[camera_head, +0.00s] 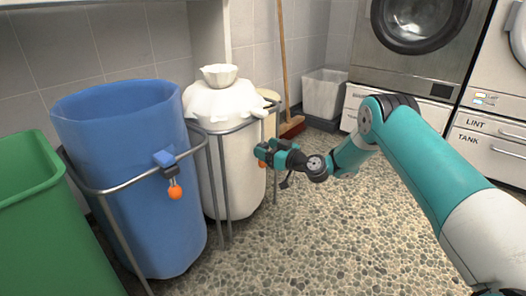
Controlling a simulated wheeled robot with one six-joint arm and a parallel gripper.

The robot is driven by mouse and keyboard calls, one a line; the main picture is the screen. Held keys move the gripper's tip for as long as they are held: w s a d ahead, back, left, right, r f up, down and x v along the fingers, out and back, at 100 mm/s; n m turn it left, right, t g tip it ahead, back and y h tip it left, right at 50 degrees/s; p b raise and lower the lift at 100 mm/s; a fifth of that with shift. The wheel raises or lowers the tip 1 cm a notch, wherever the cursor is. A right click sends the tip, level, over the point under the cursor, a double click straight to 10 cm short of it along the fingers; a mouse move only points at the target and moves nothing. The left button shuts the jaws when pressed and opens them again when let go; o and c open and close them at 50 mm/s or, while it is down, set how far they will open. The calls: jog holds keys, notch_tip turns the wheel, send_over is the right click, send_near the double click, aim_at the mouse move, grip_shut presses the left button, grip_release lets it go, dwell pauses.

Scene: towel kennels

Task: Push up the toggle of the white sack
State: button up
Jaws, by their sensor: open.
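The white sack (232,175) hangs in a metal frame at the centre left, its gathered top closed up into a small ruffled neck (219,75). My gripper (264,153) is at the right front side of the white sack, by the frame's rim, and is open. A bit of orange (262,164) shows at the gripper's tip; it looks like the toggle's end, mostly hidden by the gripper. I cannot tell whether the fingers touch it.
A blue sack (130,190) stands open to the left, with a blue clip and orange ball (175,192) on its frame. A green bin (50,225) is at far left. A broom (284,60), a pale bin (325,95) and machines (410,60) stand behind. The pebbled floor is clear.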

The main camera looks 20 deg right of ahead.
aim_at(254, 119)
jog(key=shift+x, duration=1.05)
grip_shut()
notch_tip(254, 119, up, 8)
jog(key=p, duration=0.4)
jog(key=shift+r+p, duration=0.25)
jog(key=shift+p, duration=0.15)
grip_release()
jog(key=shift+s, duration=0.1)
